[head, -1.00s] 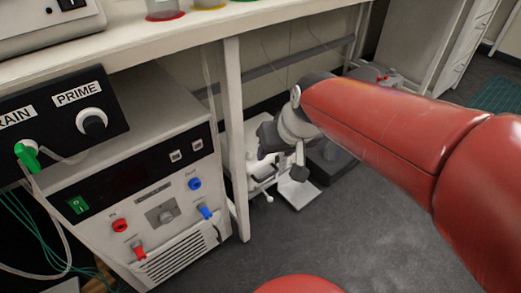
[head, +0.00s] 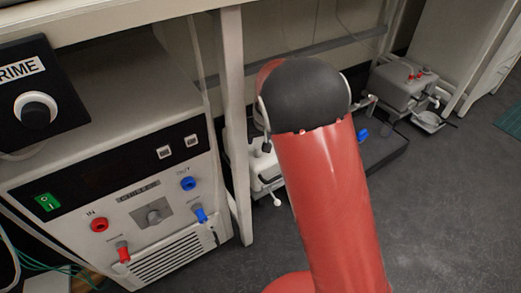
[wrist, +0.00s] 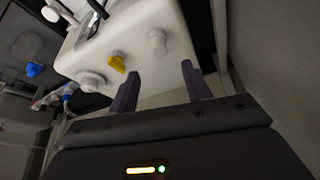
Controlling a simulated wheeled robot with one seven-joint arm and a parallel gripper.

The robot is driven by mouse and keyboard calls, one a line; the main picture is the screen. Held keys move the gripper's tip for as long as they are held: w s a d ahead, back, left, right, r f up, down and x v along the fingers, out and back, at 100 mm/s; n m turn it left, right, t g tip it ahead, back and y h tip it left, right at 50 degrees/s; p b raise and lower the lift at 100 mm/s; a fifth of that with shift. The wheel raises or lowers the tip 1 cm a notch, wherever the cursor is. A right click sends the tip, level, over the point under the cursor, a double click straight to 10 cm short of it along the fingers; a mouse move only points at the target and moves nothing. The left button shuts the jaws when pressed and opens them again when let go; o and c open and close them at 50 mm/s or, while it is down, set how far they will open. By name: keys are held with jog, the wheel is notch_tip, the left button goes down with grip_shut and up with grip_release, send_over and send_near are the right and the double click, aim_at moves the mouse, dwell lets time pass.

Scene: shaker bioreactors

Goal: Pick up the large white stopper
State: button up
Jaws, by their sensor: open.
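In the wrist view a white device (wrist: 125,40) shows with two white stopper-like pieces. One white piece (wrist: 157,42) is on the right of its face, the other white piece (wrist: 91,81) at its lower left corner. I cannot tell for sure which is the large white stopper. A yellow piece (wrist: 117,63) sits between them. My gripper (wrist: 161,85) is open and empty, its two dark fingers pointing at the device, with the right white piece beyond the gap between them. In the head view my arm hides the gripper and the stoppers.
In the head view a table leg (head: 232,130) and a white-and-black control unit (head: 140,180) stand on the left. Part of a white device (head: 262,168) shows beside my arm under the bench. A grey unit (head: 405,85) stands farther back right. The floor at right is clear.

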aim_at(258, 147)
jog(key=x, duration=0.3)
jog(key=b+x, duration=0.1)
jog(key=x, duration=0.1)
jog(key=shift+s+f, duration=0.1)
jog(key=shift+s, duration=0.3)
jog(key=shift+w+f, duration=0.3)
jog(key=shift+f, duration=0.2)
grip_shut()
